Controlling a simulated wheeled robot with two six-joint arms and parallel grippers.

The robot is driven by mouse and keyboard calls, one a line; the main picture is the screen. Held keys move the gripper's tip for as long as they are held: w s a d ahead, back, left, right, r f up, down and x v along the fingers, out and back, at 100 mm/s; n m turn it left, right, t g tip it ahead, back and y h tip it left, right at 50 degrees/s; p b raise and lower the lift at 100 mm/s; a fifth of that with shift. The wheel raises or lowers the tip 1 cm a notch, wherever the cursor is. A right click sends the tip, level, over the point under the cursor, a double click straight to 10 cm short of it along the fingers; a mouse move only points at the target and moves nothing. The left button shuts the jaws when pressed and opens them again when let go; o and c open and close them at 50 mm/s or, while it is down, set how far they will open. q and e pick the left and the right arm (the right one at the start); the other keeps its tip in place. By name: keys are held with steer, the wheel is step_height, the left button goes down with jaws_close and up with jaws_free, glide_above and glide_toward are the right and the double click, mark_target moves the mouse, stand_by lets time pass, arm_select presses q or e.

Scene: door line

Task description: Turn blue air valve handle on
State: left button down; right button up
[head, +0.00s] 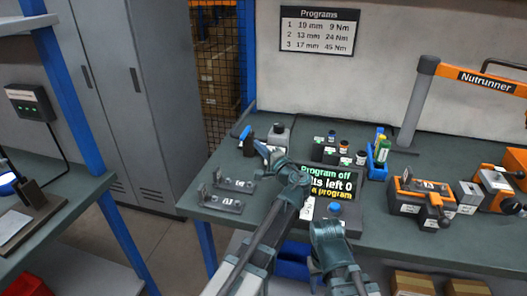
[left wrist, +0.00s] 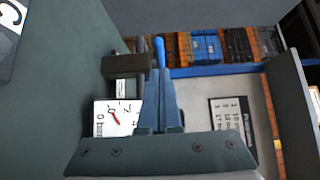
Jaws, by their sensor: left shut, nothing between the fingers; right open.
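The blue air valve handle (head: 245,132) is at the back left corner of the bench, on a dark valve body. In the left wrist view the blue handle (left wrist: 160,53) stands just beyond my fingertips, beside the dark valve body (left wrist: 122,65). A white gauge (left wrist: 118,117) next to it has a red needle near 0 bar. My left gripper (head: 260,147) is shut and empty, close in front of the valve; whether it touches the handle I cannot tell. My right gripper (head: 325,226) is open over the front of the bench, its fingertips hard to make out.
Two grey fixtures (head: 228,203) lie at the bench's left edge. A screen (head: 335,185) reads "Program off". Small bottles (head: 344,147), a blue holder (head: 376,168) and an orange-sided fixture (head: 422,196) stand to the right. A grey locker (head: 130,100) is behind on the left.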

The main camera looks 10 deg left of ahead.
mark_target(247, 135)
arm_select(q)
steer(key=x, duration=0.5)
steer(key=shift+s, duration=0.15)
